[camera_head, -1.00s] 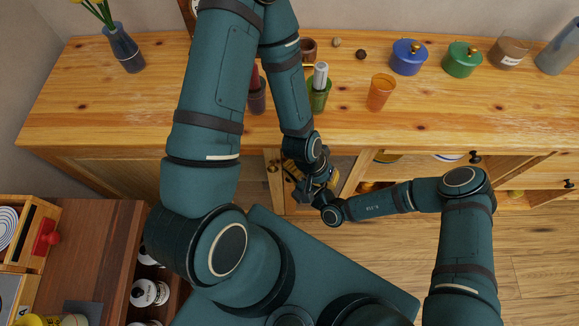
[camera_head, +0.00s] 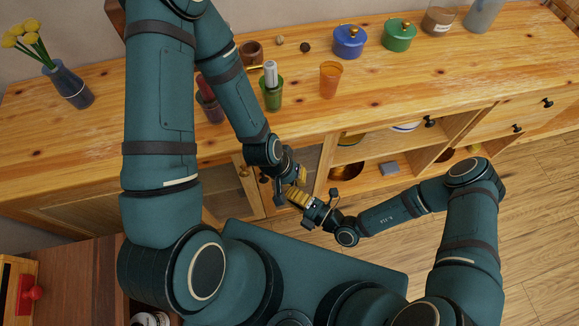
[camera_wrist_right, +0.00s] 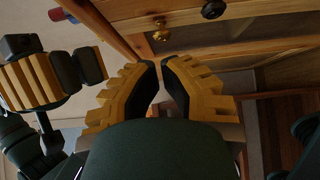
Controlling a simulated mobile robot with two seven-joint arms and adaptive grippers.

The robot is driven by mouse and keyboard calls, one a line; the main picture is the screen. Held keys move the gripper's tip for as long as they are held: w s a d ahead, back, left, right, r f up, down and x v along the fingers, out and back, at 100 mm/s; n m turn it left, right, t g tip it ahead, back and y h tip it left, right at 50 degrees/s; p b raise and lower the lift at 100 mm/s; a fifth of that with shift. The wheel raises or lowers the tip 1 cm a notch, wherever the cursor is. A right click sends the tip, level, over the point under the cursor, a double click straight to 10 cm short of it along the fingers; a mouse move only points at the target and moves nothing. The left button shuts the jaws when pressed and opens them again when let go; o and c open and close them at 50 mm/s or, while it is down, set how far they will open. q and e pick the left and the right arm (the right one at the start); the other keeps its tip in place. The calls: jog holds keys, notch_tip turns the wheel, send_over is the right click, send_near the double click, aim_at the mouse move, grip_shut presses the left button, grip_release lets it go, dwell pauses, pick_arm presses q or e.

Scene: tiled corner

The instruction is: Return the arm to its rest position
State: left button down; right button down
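My left arm comes in from the left, rises over the wooden counter and bends back down to the left gripper (camera_head: 290,180) at the cabinet's front edge. How far its fingers are apart is unclear. My right arm reaches in from the right, and its gripper (camera_head: 302,199) is just below the left one, in front of the cabinet. In the right wrist view the right gripper (camera_wrist_right: 160,68) shows yellow fingers with dark pads, a narrow gap between them and nothing held. The left gripper also shows there, close by on the left (camera_wrist_right: 60,75).
The wooden counter (camera_head: 400,88) holds an orange cup (camera_head: 330,79), a green cup (camera_head: 271,95), a blue pot (camera_head: 349,41), a green pot (camera_head: 399,35) and a flower vase (camera_head: 69,85). Open shelves (camera_head: 365,182) are below. The floor (camera_head: 525,200) at right is clear.

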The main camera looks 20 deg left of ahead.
jog(key=shift+s+d+r, duration=0.1)
jog(key=shift+s, duration=0.05)
jog(key=s+d+r+n+g+h, duration=0.1)
jog(key=s+d+n+g+h, duration=0.35)
jog(key=n, duration=0.65)
jog(key=s+d+r+n+g+h, duration=0.1)
jog(key=s+d+n+g+h, duration=0.4)
jog(key=n, duration=0.5)
jog(key=w+d+r+n+t+h, duration=0.4)
jog(key=w+d+n, duration=0.6)
jog(key=n, duration=0.6)
jog(key=w+r+t, duration=0.1)
jog(key=t, duration=0.1)
jog(key=shift+w+d+r+t, duration=0.2)
jog(key=shift+w+d+t, duration=0.15)
jog(key=shift+w+d, duration=0.05)
